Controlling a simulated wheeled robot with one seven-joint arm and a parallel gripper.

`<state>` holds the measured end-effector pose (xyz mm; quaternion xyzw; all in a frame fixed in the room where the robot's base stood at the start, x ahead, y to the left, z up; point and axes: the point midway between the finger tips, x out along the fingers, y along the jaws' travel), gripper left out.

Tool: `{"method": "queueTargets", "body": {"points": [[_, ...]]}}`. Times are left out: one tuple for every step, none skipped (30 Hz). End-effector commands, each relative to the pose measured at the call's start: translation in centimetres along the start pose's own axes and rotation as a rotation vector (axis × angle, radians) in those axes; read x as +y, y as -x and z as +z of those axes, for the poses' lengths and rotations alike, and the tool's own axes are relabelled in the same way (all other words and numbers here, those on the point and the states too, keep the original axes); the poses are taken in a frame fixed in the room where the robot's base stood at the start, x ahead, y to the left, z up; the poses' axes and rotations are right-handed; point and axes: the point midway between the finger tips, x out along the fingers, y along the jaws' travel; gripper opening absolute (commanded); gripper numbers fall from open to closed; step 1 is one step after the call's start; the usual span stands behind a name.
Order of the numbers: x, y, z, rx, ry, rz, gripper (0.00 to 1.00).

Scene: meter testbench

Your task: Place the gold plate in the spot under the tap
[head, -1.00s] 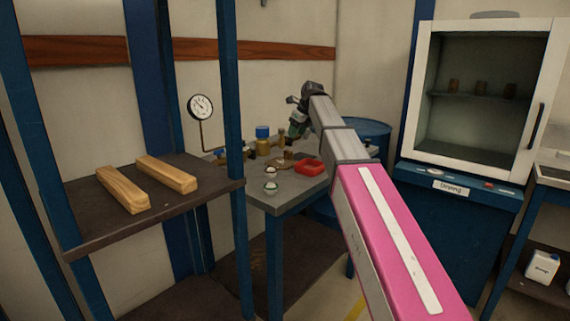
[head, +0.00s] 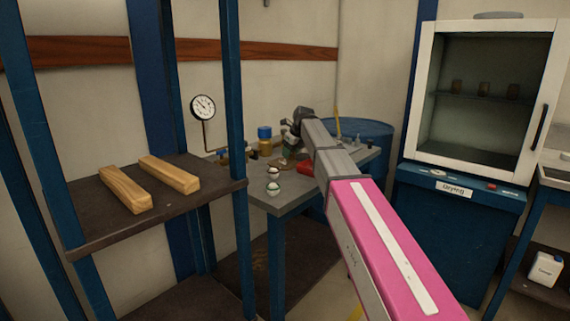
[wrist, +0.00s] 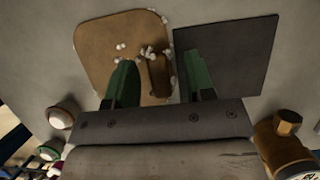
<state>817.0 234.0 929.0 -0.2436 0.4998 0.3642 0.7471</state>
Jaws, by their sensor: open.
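My gripper (wrist: 159,62) points down at the grey workbench (head: 262,197), its two green fingers apart. In the wrist view a tan, round-cornered board (wrist: 92,45) lies under and beyond the left finger. A small brown-gold piece (wrist: 160,76) shows between the fingers at the board's right edge; it may be the gold plate, but I cannot be sure. A dark square panel (wrist: 235,50) lies right of the board, partly behind the right finger. Neither finger clearly touches the piece. I cannot make out a tap. In the head view my gripper (head: 292,130) is small and partly hidden.
White bits dot the board. A shelf with wooden bars (head: 125,188) is left.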

Motion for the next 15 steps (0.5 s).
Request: {"method": "queueTargets", "body": {"points": [[0.01, -0.26, 0.01, 0.000, 0.000, 0.000, 0.49], [0.01, -0.32, 0.01, 0.000, 0.000, 0.000, 0.49], [0.02, -0.33, 0.00, 0.000, 0.000, 0.000, 0.49], [0.02, -0.31, 0.01, 0.000, 0.000, 0.000, 0.49], [0.02, -0.30, 0.01, 0.000, 0.000, 0.000, 0.49], [0.02, -0.29, 0.01, 0.000, 0.000, 0.000, 0.49], [0.02, -0.29, 0.01, 0.000, 0.000, 0.000, 0.49], [0.02, -0.29, 0.01, 0.000, 0.000, 0.000, 0.39], [0.02, -0.29, 0.01, 0.000, 0.000, 0.000, 0.26], [0.03, -0.29, 0.01, 0.000, 0.000, 0.000, 0.16], [0.03, -0.29, 0.00, 0.000, 0.000, 0.000, 0.07], [0.03, -0.29, 0.00, 0.000, 0.000, 0.000, 0.00], [0.03, -0.29, 0.00, 0.000, 0.000, 0.000, 0.00], [0.03, -0.28, 0.01, 0.000, 0.000, 0.000, 0.00], [0.03, -0.23, 0.06, -0.002, 0.000, 0.000, 0.00]]}}
